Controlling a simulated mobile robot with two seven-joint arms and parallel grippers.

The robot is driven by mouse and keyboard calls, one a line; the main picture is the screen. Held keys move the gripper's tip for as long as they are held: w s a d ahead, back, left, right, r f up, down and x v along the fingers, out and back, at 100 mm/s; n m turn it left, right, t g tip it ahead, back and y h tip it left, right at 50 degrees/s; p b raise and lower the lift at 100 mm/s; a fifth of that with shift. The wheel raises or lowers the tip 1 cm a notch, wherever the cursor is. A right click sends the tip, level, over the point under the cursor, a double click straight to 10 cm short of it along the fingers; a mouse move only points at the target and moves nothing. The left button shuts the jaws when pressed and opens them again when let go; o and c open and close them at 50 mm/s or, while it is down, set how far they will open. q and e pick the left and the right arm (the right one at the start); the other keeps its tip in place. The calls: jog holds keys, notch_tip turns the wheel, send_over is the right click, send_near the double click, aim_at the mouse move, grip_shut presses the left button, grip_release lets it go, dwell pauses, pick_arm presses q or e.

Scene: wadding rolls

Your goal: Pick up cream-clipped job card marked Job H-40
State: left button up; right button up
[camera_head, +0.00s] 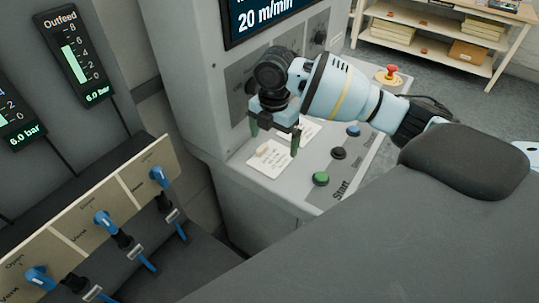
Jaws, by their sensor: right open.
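A white job card (266,161) with a cream clip (263,150) lies on the grey console's sloping top. Its print is too small to read. A second white card (307,131) lies just behind it, partly hidden by my right gripper. My right gripper (275,141) hangs over the cards with its two dark green fingers apart and nothing between them. One finger is over the far left of the cream-clipped card and the other is to its right. I cannot tell how high the fingertips are above the card. My left gripper is out of view.
A green Start button (320,179), a black button (339,153), a blue button (353,131) and a red stop button (391,70) stand right of the cards. The console's upright screen panel (205,60) is behind. Blue-handled valves (105,221) are at left.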

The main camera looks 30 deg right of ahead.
aim_at(272, 159)
jog(key=shift+w+a+f, duration=0.1)
jog(key=shift+w+f, duration=0.05)
jog(key=shift+f, duration=1.2)
jog(key=shift+w+f, duration=0.1)
jog(key=shift+f, duration=1.2)
jog(key=c, duration=0.8)
jog(key=shift+r, duration=0.1)
jog(key=shift+r, duration=0.55)
notch_tip(272, 159, up, 2)
jog(key=shift+r, duration=0.1)
jog(key=s+d, duration=0.3)
jog(key=d, duration=0.1)
jog(key=s+d+r, duration=0.1)
jog(key=s+d, duration=0.6)
jog(key=s, duration=0.1)
jog(key=shift+d+r, duration=0.25)
jog(key=shift+d, duration=0.15)
